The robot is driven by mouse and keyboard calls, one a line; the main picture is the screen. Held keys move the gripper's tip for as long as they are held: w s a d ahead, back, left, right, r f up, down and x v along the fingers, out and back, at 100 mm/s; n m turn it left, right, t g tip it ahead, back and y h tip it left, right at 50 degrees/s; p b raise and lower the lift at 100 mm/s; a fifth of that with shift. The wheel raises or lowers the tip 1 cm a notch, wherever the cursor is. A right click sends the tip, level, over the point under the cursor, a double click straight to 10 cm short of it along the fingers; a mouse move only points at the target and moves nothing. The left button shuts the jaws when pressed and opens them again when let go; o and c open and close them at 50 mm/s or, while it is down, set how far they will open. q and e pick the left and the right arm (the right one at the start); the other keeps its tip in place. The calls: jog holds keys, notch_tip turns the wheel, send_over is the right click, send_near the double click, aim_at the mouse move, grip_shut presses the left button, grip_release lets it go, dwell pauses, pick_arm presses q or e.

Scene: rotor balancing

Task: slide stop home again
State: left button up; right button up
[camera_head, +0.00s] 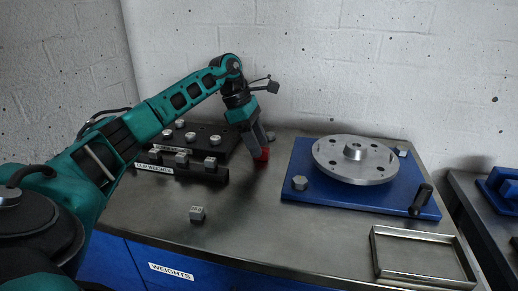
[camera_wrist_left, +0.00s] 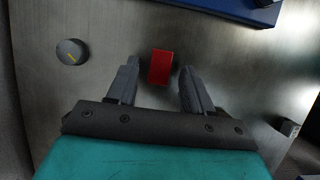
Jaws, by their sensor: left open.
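A small red block (camera_head: 262,156) stands on the steel bench between the black weight racks and the blue base. It also shows in the left wrist view (camera_wrist_left: 160,67). My left gripper (camera_head: 257,143) points down at it, and the open fingers (camera_wrist_left: 159,76) are on either side of the block with visible gaps. No part is labelled as the stop. A black handle (camera_head: 421,197) rises from the front right corner of the blue base (camera_head: 310,202). My right gripper is not in view.
A silver rotor disc (camera_head: 355,160) sits on the blue base. A round grey knob (camera_wrist_left: 71,51) is near the left finger. Black racks (camera_head: 214,145) hold several weights. An empty metal tray (camera_head: 424,278) is front right.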

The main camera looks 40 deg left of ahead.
pick_arm(q)
jog(key=shift+x, duration=0.8)
jog(key=shift+c, duration=0.3)
grip_shut()
